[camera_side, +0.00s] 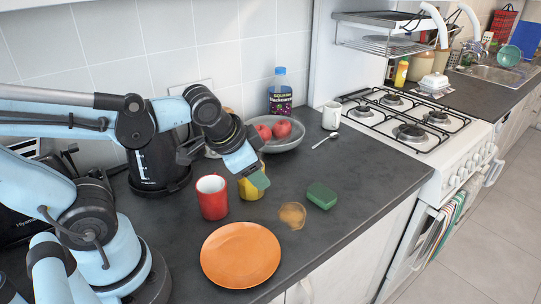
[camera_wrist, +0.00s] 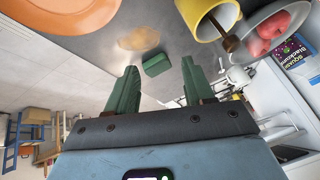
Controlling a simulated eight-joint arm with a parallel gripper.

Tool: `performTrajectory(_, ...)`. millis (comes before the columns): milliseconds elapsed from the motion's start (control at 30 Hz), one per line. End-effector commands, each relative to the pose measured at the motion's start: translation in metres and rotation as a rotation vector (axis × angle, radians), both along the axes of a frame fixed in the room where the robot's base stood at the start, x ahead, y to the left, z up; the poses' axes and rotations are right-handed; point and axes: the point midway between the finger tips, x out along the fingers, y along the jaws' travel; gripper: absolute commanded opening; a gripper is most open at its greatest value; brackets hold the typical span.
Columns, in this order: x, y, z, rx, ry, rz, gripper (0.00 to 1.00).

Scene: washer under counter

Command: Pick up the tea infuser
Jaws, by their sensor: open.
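I cannot tell for sure which thing is the tea infuser. A brown piece (camera_wrist: 229,43) with a thin stem shows at the mouth of the yellow mug (camera_wrist: 199,18) in the wrist view; whether it is in the mug or beyond it is unclear. A small metal spoon-shaped thing (camera_side: 325,140) lies on the counter near the white mug (camera_side: 331,116). My gripper (camera_wrist: 160,88) is open with nothing between its green fingers. In the side view my gripper (camera_side: 258,178) is over the yellow mug (camera_side: 251,189) and hides part of it.
A red mug (camera_side: 212,197) stands left of the yellow mug. An orange plate (camera_side: 240,254), a brown spill (camera_side: 292,215) and a green sponge (camera_side: 321,196) are nearer the front edge. Behind are a bowl (camera_side: 291,142) with apples and a bottle (camera_side: 280,97). A stove (camera_side: 420,125) is right.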

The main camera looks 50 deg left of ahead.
Motion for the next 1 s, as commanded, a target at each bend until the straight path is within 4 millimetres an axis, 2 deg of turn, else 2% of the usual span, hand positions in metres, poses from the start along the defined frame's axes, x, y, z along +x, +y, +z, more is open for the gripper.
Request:
performTrajectory(300, 0.018, 0.016, -0.015, 0.658, 0.362, -0.548, 0.52)
performTrajectory(600, 0.033, 0.015, -0.011, 1.179, 0.779, -0.899, 0.52)
performTrajectory(800, 0.033, 0.006, -0.006, 1.361, 0.993, -0.991, 0.52)
performTrajectory(1000, 0.033, 0.009, -0.006, 1.407, 1.064, -1.008, 0.52)
